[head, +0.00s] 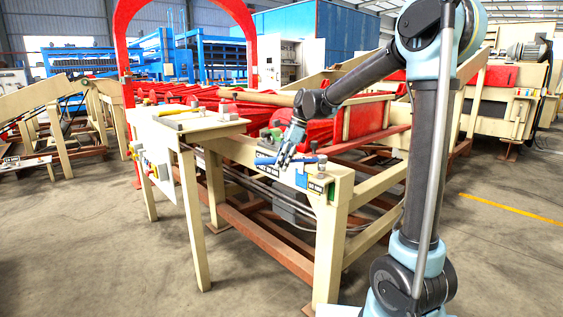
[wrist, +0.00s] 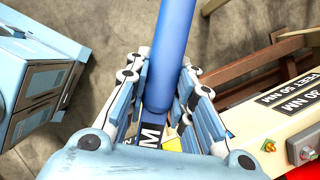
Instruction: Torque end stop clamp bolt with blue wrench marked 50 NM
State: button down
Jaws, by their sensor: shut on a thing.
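My gripper (head: 283,156) is low over the near end of the cream machine frame in the head view. In the wrist view, its fingers (wrist: 167,75) are closed around the thick blue handle of a wrench (wrist: 176,40). The handle runs up out of the picture. A dark label with a white "M" (wrist: 151,132) shows below the handle, partly hidden by the fingers. Blue parts show on both sides of my gripper in the head view. The wrench head and the end stop clamp bolt cannot be made out.
A side table (head: 200,124) with a yellow-handled tool (head: 180,112) stands left of my gripper. Red rollers lie behind. The front floor is clear.

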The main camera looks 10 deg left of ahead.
jog(key=s+d+f+n+g+h, duration=0.1)
jog(key=s+d+n+g, duration=0.1)
jog(key=s+d+n, duration=0.3)
jog(key=shift+s+n, duration=1)
jog(key=shift+s, duration=0.4)
jog(key=shift+f, duration=0.9)
dwell(0.5)
jog(key=w+a+m+t+y, duration=0.1)
jog(key=w+a+m+t, duration=0.1)
jog(key=w+a+m, duration=0.3)
jog(key=shift+w+a+m, duration=0.35)
jog(key=shift+w+m, duration=1.45)
jog(key=shift+w, duration=0.7)
dwell(0.4)
